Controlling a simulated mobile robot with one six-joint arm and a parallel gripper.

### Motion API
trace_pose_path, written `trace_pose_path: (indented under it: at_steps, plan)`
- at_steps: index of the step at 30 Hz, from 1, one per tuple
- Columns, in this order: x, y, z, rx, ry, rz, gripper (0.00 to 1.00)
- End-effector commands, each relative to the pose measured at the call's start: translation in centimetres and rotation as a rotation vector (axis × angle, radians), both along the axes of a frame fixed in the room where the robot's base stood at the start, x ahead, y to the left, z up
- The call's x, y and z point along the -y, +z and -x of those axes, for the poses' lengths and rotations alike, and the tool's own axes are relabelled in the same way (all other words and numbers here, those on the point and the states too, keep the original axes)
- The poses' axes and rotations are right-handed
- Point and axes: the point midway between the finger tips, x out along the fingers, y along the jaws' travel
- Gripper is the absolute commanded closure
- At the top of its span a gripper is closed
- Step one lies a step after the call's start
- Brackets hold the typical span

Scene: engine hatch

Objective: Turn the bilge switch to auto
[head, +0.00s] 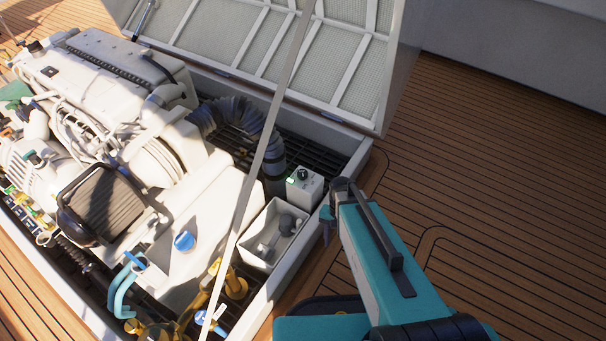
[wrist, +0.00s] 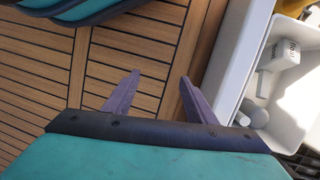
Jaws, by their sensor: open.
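The bilge switch (head: 304,187) is a small light-grey box with a black round knob (head: 302,174) on its top face. In the head view it stands inside the hatch near the right rim. The knob's setting is too small to read. My gripper (head: 326,216) is just right of and nearer than the switch in that view, apart from it. In the wrist view my gripper (wrist: 158,82) is open and empty, with its two purple fingers spread above the teak deck. The switch cannot be made out in the wrist view.
A white open bin (head: 262,262) with grey-white items sits nearer than the switch; it also shows in the wrist view (wrist: 222,95). A black corrugated hose (head: 245,115) runs behind the switch. A thin grey strut (head: 262,150) crosses the hatch at left. The deck (head: 480,150) at right is clear.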

Motion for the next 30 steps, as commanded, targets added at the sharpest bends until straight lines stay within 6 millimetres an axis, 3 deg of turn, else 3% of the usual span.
trace_pose_path:
  at_steps: [1,3,12,23,30]
  plan:
    - [-0.5,0.1,-1.9,0.017,-0.039,0.012,0.49]
    - [-1.0,0.9,-3.8,0.036,-0.099,0.031,0.49]
    - [-3.5,5.2,-11.5,0.112,-0.357,0.092,0.49]
    - [-6.8,11.3,-18.7,0.19,-0.647,0.131,0.49]
    - [-9.3,16.6,-22.9,0.238,-0.855,0.142,0.49]
